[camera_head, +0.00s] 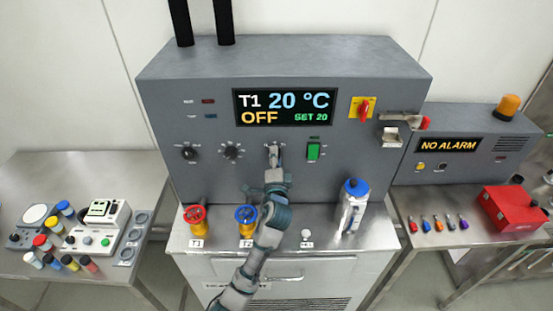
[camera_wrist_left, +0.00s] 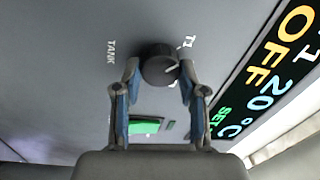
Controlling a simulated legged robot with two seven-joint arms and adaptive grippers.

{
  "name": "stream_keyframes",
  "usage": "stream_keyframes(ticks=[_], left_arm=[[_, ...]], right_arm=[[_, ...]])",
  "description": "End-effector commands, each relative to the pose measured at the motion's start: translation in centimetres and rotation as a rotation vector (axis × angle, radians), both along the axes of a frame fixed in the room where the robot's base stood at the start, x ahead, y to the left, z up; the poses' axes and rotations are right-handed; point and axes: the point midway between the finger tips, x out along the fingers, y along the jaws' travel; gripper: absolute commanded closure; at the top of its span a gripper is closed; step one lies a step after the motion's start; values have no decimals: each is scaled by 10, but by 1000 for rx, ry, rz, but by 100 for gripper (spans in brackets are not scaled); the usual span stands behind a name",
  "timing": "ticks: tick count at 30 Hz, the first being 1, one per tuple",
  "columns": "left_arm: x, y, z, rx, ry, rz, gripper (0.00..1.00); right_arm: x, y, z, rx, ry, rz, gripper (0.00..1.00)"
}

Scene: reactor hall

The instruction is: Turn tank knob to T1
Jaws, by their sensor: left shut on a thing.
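The tank knob (camera_wrist_left: 158,62) is a dark round knob on the grey panel, with a "T1" label and a "TANK" label near it in the left wrist view. Its white pointer mark faces roughly toward the T1 side. My left gripper (camera_wrist_left: 159,78) is shut on the knob, one finger at each side. In the head view my left gripper (camera_head: 273,158) reaches up to the panel below the display and mostly hides the knob. The display (camera_head: 285,107) reads "T1 20 °C", "OFF", "SET 20". My right gripper is not in view.
Two dark knobs (camera_head: 190,153) (camera_head: 232,151) sit left of my gripper, and a green switch (camera_head: 314,151) sits right. Side tables hold other items.

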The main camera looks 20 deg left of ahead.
Motion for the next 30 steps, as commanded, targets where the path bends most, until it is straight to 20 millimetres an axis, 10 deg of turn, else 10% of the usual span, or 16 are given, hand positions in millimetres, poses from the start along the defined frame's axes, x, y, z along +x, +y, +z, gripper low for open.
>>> stream_keyframes(ticks=[22,23,24,30], left_arm=[[1,1,-9,-92,-7,3,94],[1,1,-9,-92,-7,3,56],[1,1,-9,-91,-7,3,46],[0,0,-5,-89,-14,2,33]], right_arm=[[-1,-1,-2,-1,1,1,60],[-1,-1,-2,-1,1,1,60],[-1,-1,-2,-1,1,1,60],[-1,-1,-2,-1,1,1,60]])
